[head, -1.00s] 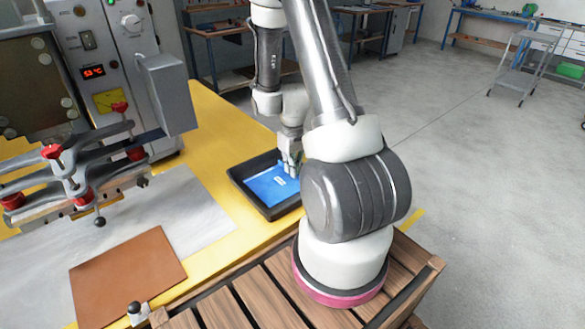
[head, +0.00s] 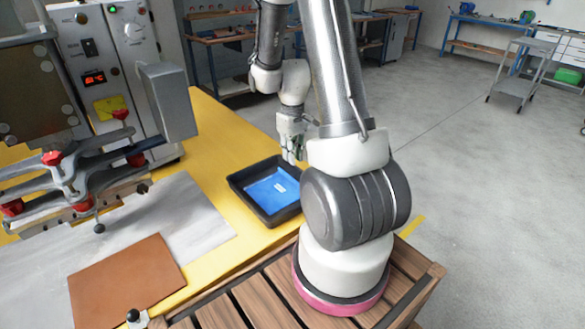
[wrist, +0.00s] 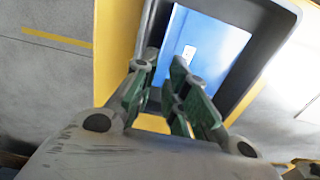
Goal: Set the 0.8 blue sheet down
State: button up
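The blue sheet (head: 272,190) lies flat inside a black tray (head: 240,193) on the yellow bench; a small white label shows on it. In the wrist view the blue sheet (wrist: 212,40) is beyond the fingertips, with clear distance between. My gripper (head: 291,155) is above the tray's back right corner. In the wrist view my gripper (wrist: 160,75) shows its green-padded fingers apart, with a gap and nothing between them. Part of the tray's right side is hidden behind my arm in the head view.
A welding machine (head: 120,60) with red-knobbed clamps (head: 75,180) stands on the left of the yellow bench (head: 215,130). A brown sheet (head: 127,280) lies at the front left beside a grey mat (head: 190,215). A grey cart (head: 517,75) stands far right on open floor.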

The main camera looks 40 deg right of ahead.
jog(key=s+a+r+t, duration=0.1)
jog(key=s+a+r, duration=0.3)
jog(key=r, duration=0.7)
jog(key=s+a+r+t, duration=0.2)
jog(key=s+a+r, duration=0.15)
jog(key=r, duration=0.65)
jog(key=s+a+r, duration=0.1)
jog(key=s+r, duration=0.1)
jog(key=s, duration=0.2)
jog(key=s+a+r+t, duration=0.1)
jog(key=s+r, duration=0.1)
jog(key=s, duration=0.3)
jog(key=shift+s+a+r, duration=0.15)
jog(key=shift+a+r, duration=0.2)
